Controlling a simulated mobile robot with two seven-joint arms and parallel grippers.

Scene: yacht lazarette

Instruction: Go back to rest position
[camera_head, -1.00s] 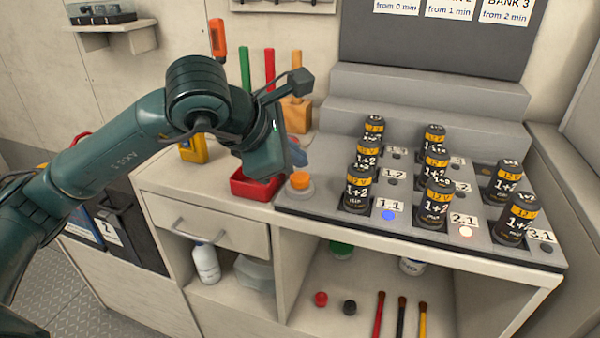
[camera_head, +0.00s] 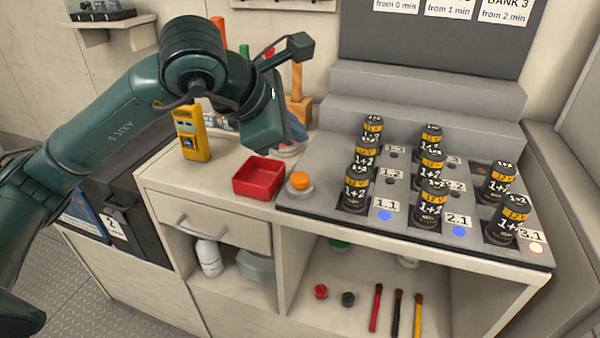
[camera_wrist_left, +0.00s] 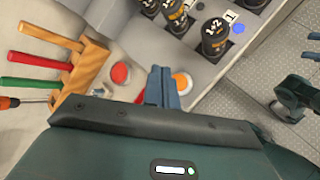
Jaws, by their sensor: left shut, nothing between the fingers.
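My left gripper (camera_head: 297,128) is shut and empty. It is held above the back of the bench, left of the battery board and behind the red tray (camera_head: 259,178). Its blue fingertips show together in the left wrist view (camera_wrist_left: 162,88), close to the orange button (camera_wrist_left: 182,83) in that picture. My left arm comes in from the left, bent at the elbow. My right gripper does not show in the head view.
The board (camera_head: 330,165) holds several upright black and yellow cells. The lights at 1.1 (camera_head: 386,215) and 2.1 (camera_head: 459,231) are blue; 3.1 (camera_head: 537,248) is pale. A yellow meter (camera_head: 192,135) and a wooden tool rack (camera_head: 298,110) stand near my gripper.

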